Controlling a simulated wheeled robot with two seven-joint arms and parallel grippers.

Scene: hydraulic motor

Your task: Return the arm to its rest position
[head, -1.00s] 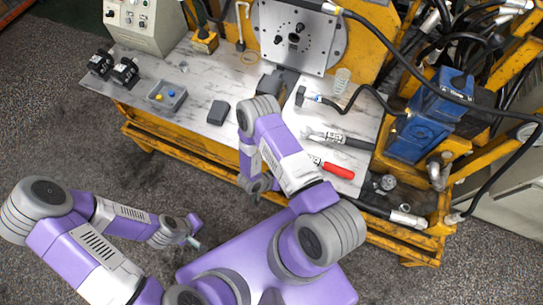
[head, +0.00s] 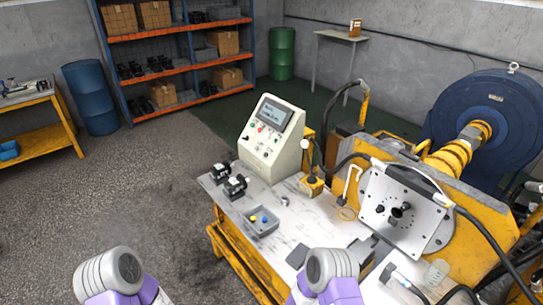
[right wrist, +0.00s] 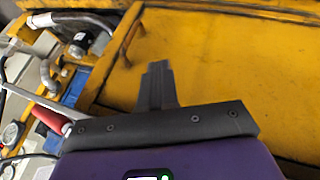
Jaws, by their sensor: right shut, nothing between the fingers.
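My left arm (head: 110,272) and right arm (head: 330,270) show only as purple and grey joints at the bottom edge of the head view. Neither gripper shows there. No object touches the fingertips that I can see. My left gripper is out of frame.
The workbench carries a grey tray (head: 262,232), a control box (head: 272,138) and a metal motor plate (head: 398,212). A red handle (right wrist: 47,115) lies near the bench edge, left of the right gripper. Grey floor at left is open.

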